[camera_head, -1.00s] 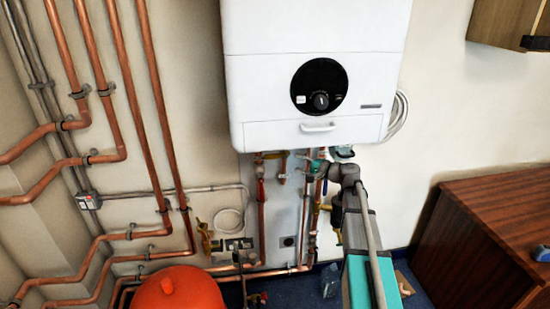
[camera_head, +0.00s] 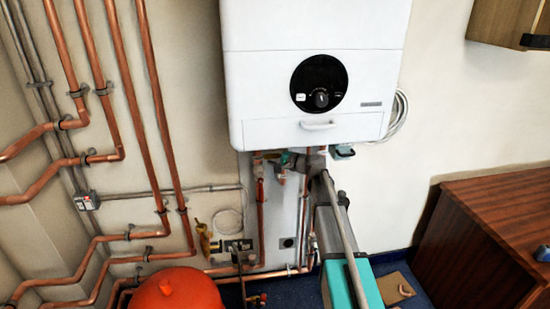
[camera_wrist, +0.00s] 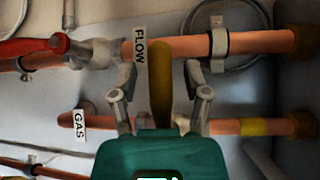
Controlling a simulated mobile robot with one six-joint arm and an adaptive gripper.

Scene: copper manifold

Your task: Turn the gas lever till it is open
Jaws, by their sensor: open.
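In the wrist view, the gas lever (camera_wrist: 160,85) is an ochre-yellow handle that stands across the copper pipes, at right angles to them. My gripper (camera_wrist: 154,68) is open, with one finger on each side of the lever and gaps visible on both sides. The pipe behind carries a GAS label (camera_wrist: 79,123) and a yellow band (camera_wrist: 256,127). The lever's lower end and its valve are partly hidden by my teal palm. In the head view, my gripper (camera_head: 286,160) is just under the boiler; the lever cannot be made out there.
The white boiler (camera_head: 315,70) hangs directly above my gripper. A second copper pipe with a FLOW label (camera_wrist: 140,45) and a red lever (camera_wrist: 30,47) runs alongside. A red tank (camera_head: 175,290) stands below left. A wooden cabinet (camera_head: 490,230) stands at right.

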